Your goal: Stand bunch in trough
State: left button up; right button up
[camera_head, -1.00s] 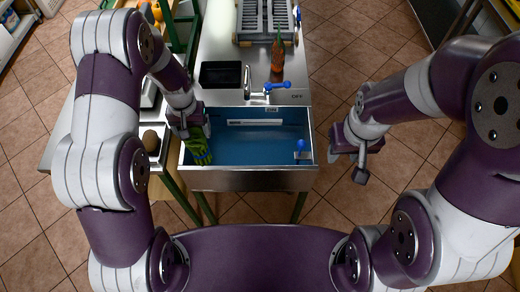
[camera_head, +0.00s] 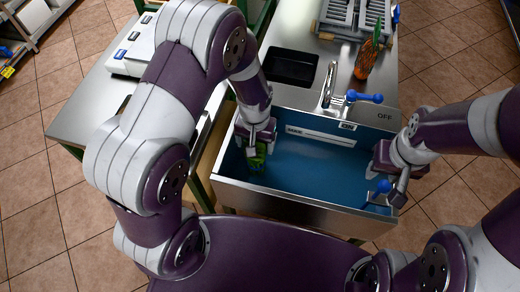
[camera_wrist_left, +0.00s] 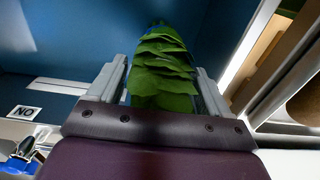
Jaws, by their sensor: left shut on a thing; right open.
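The green leafy bunch (camera_head: 257,158) is in my left gripper (camera_head: 256,142), at the left end of the blue-lined steel trough (camera_head: 315,172). In the left wrist view the bunch (camera_wrist_left: 163,75) shows its overlapping leaves between the two fingers. It points away from the palm toward the blue trough surface. Its far end is dark, and I cannot tell whether it touches the trough floor.
A tap with a blue lever (camera_head: 364,97) stands behind the trough, next to a dark basin (camera_head: 291,67). An orange-and-green bottle (camera_head: 368,55) stands behind the tap. A white scale (camera_head: 133,45) is on the left counter. The trough's middle is clear.

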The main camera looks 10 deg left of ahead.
pick_arm(q)
jog(key=f, duration=0.1)
jog(key=a+f, duration=0.1)
jog(key=f, duration=0.1)
jog(key=shift+w+f, duration=0.2)
jog(key=shift+w+d+f, duration=0.1)
jog(key=shift+s+d, duration=0.2)
jog(key=o, duration=1.7)
jog(key=shift+a+f, duration=0.1)
jog(key=shift+c, duration=0.2)
jog(key=shift+r, duration=0.35)
jog(key=r, duration=1.2)
jog(key=shift+s+a, duration=0.15)
jog(key=shift+a, duration=0.05)
jog(key=s+a+r+t+p, duration=0.1)
jog(key=s+a+r, duration=0.4)
jog(key=s, duration=0.3)
jog(key=shift+a+r, duration=0.2)
jog(key=shift+a, duration=0.45)
